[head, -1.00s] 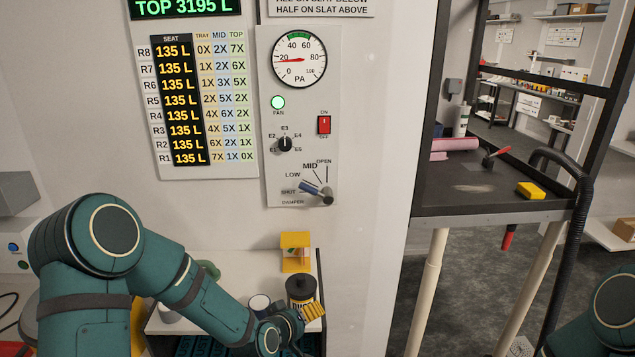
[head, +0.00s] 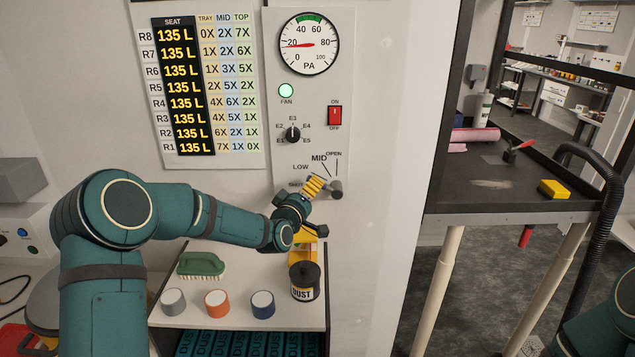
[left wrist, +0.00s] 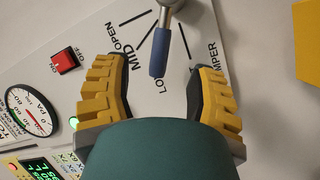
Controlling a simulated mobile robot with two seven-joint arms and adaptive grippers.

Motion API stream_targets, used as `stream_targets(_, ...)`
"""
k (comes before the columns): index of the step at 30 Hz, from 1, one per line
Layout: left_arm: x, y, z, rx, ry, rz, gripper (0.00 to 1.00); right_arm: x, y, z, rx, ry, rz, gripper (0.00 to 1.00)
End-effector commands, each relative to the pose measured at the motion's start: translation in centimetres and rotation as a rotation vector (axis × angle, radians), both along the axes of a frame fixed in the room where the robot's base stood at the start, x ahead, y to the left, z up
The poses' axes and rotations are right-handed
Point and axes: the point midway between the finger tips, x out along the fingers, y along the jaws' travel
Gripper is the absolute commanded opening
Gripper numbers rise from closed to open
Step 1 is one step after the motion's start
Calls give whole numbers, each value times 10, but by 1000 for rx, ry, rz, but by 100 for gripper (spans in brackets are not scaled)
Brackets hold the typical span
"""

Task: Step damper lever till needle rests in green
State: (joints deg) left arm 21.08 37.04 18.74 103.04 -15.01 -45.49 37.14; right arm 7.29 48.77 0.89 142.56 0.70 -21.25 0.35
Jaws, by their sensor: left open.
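The damper lever (head: 337,188) is on the wall panel (head: 287,222). Its grey hub shows in the head view, and my gripper hides its handle. In the left wrist view the blue handle of the lever (left wrist: 160,52) lies between my open fingers, with a gap on each side. My left gripper (head: 314,186) is at the lever, also seen in the left wrist view (left wrist: 161,66). The PA gauge (head: 309,60) has a green band at the top, between about 40 and 60. Its red needle (head: 296,45) points left, near 20, below the green.
A red switch (head: 335,115), an E1–E5 knob (head: 293,134) and a lit green fan lamp (head: 286,90) are above the lever. A dark cart (head: 470,206) is at right.

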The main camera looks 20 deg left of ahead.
Motion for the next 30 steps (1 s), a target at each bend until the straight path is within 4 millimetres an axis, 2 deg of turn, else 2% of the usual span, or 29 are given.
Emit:
stream_targets(3,22,-2,0,-1,-1,0,57,1,0,2,0,-2,-2,47)
stream_targets(10,49,-5,0,0,0,0,57,1,0,4,0,-3,-2,47)
stream_targets(15,57,-6,0,0,0,0,57,2,0,5,-1,-4,-3,47)
stream_targets(24,59,-6,0,0,1,-1,57,2,0,5,-1,-4,-3,47)
stream_targets(25,59,-6,0,1,0,-1,52,2,0,5,-1,-4,-3,47)
stream_targets(29,59,-6,0,0,1,-1,6,2,0,5,0,-3,-2,47)
stream_targets(30,59,-6,0,0,1,-1,0,2,0,5,0,-3,-2,47)
